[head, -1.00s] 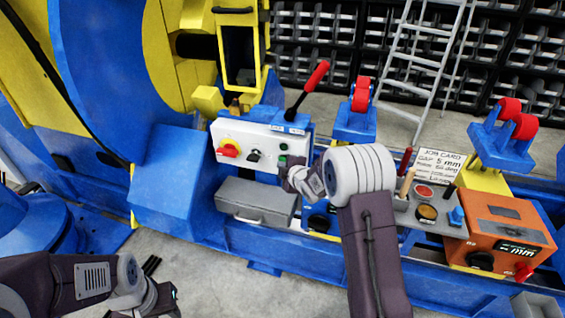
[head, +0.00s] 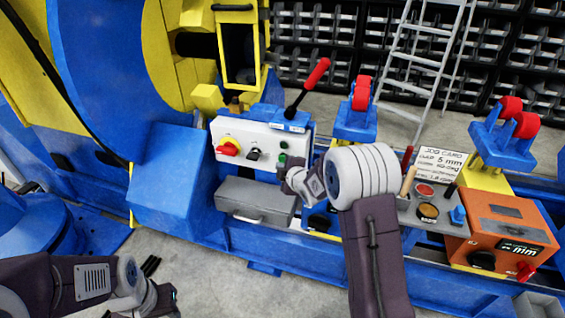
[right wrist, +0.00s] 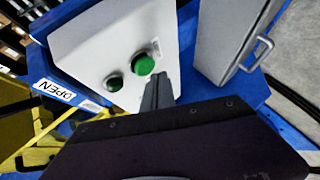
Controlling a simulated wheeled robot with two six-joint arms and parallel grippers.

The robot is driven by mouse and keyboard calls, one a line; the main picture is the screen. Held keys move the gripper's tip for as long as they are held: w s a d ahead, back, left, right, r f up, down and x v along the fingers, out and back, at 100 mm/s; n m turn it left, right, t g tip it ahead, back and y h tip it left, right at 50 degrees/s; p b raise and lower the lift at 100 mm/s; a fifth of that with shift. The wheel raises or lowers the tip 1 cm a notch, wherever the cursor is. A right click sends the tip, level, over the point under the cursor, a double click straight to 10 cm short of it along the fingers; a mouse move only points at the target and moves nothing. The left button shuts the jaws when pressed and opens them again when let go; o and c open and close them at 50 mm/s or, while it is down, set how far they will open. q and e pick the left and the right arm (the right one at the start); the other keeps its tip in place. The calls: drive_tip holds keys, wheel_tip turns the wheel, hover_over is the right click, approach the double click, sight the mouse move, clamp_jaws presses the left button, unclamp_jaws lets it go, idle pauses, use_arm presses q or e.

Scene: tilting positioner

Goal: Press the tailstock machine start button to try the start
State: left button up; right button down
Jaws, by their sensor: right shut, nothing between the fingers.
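The white control box (head: 232,140) stands on the blue machine. It carries a red-and-yellow switch (head: 229,148), a black selector (head: 254,154) and two green buttons, one above the other: the upper (head: 283,145) and the lower (head: 282,160). In the right wrist view the buttons show as a larger bright one (right wrist: 143,64) and a smaller darker one (right wrist: 113,83). My right gripper (head: 284,174) is shut and empty, just below the lower button. Its fingers (right wrist: 158,92) appear close beside the bright button; contact cannot be told. My left gripper (head: 170,293) is low at left, its jaws unclear.
A red-handled lever (head: 308,86) rises behind the box. A grey drawer unit (head: 255,202) with a handle sits below it. To the right are a job card (head: 438,166), an orange box (head: 502,235) and red rollers (head: 510,108). Grey floor lies in front.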

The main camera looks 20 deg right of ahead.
drive_tip(key=s+a+b, duration=0.1)
drive_tip(key=s+a, duration=0.1)
drive_tip(key=s+b, duration=0.1)
drive_tip(key=s, duration=0.1)
drive_tip(key=shift+s+a+b, duration=0.1)
drive_tip(key=shift+a+b, duration=0.25)
drive_tip(key=shift+a, duration=0.05)
idle(0.5)
